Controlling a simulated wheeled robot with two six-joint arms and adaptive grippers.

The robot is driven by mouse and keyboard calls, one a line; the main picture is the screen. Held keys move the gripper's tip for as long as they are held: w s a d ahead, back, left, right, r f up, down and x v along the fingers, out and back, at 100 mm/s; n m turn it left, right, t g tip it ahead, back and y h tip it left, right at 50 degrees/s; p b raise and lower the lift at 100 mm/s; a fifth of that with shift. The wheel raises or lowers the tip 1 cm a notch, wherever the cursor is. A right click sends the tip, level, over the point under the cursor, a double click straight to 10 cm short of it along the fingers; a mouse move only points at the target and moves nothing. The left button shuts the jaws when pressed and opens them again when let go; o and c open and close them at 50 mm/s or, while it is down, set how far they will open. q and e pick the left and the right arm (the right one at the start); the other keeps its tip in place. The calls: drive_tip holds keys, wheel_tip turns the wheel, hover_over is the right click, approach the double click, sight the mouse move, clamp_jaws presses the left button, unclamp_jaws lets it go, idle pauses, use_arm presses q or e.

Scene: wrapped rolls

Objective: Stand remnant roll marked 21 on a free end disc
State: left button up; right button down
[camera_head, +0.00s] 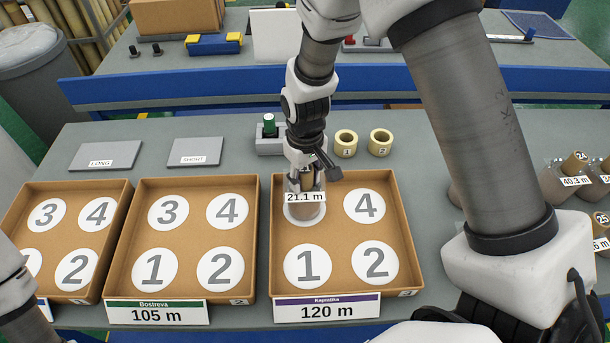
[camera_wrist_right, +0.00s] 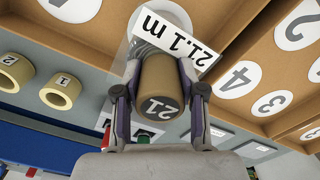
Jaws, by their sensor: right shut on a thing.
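The remnant roll (camera_head: 306,208) is labelled 21.1 m. In the wrist view the end of its brown core (camera_wrist_right: 158,100) is marked 21. My right gripper (camera_head: 306,180) is shut on that core from above, with a finger on each side in the wrist view (camera_wrist_right: 160,95). The roll is upright over the back-left disc of the right-hand tray (camera_head: 400,240), the Kapralika 120 m one. Its lower end is at or very near the disc; I cannot tell whether it touches. Discs 1 (camera_head: 308,266), 2 (camera_head: 373,262) and 4 (camera_head: 364,205) there are bare. My left gripper is out of view.
The Bostreva 105 m tray (camera_head: 181,240) and a further tray (camera_head: 68,240) to the left show bare discs. Two tape rings (camera_head: 346,143) stand behind the right-hand tray. LONG (camera_head: 106,155) and SHORT (camera_head: 195,151) plates lie behind the others. Several wrapped rolls (camera_head: 568,183) stand at the right.

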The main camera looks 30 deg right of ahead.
drive_tip(key=c, duration=0.6)
unclamp_jaws()
drive_tip(key=shift+f, duration=0.1)
wheel_tip(320, 180, up, 12)
drive_tip(key=shift+r, duration=0.1)
